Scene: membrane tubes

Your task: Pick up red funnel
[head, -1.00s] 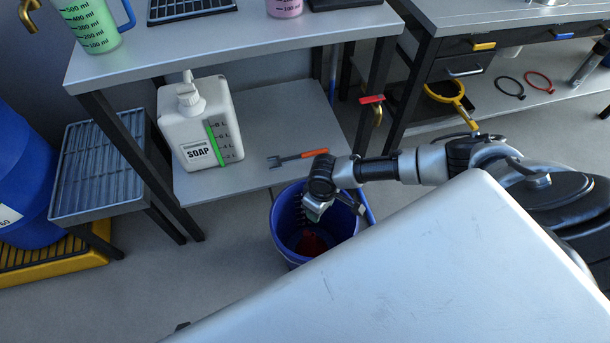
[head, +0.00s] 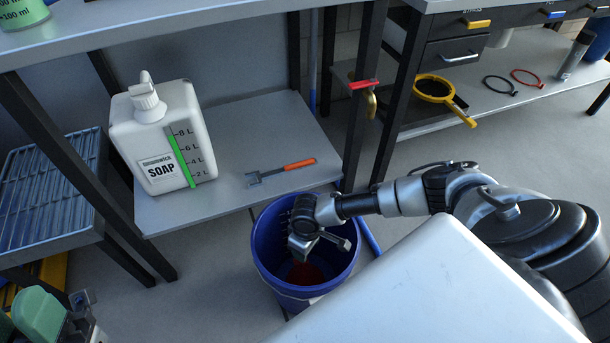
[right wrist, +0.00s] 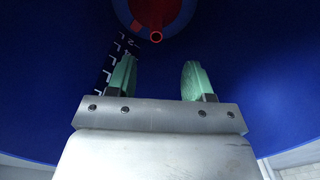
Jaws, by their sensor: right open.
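The red funnel (head: 305,273) lies at the bottom of the blue bucket (head: 262,262). In the right wrist view the red funnel (right wrist: 152,12) shows at the top edge, partly cut off, with its round spout end towards the camera. My right gripper (head: 303,252) points down inside the bucket, above the funnel. In the right wrist view its two green fingertips (right wrist: 160,80) are apart with nothing between them. My left gripper (head: 28,320) shows only in part at the bottom left corner of the head view, away from the bucket.
A shelf (head: 215,213) beside the bucket holds a white soap canister (head: 150,130) and an orange-handled tool (head: 282,171). A red-handled tap (head: 366,88) is right of the shelf. Table legs stand close by. Grey floor (head: 215,270) is free left of the bucket.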

